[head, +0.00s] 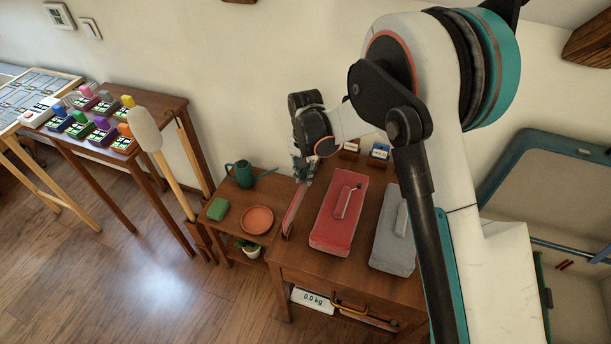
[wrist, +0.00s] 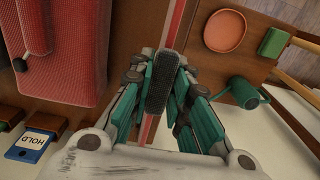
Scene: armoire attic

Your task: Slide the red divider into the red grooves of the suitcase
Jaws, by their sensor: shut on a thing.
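The red divider (head: 294,212) is a thin upright panel at the left edge of the wooden table. In the wrist view it shows as a narrow red strip (wrist: 177,28) running between my fingers. My gripper (head: 303,172) is shut on it from above; its teal and black fingers (wrist: 160,82) show in the wrist view. I cannot tell whether the divider's lower edge touches the table. The open teal suitcase (head: 515,150) is at the far right, partly hidden by my arm. Small red marks, probably the red grooves (head: 564,265), show inside it.
A red padded block (head: 338,222) and a grey one (head: 393,240) lie on the table (head: 310,262), right of the divider. A low stand at left holds a terracotta dish (head: 257,219), green block (head: 218,209) and watering can (head: 243,174). My arm crosses between table and suitcase.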

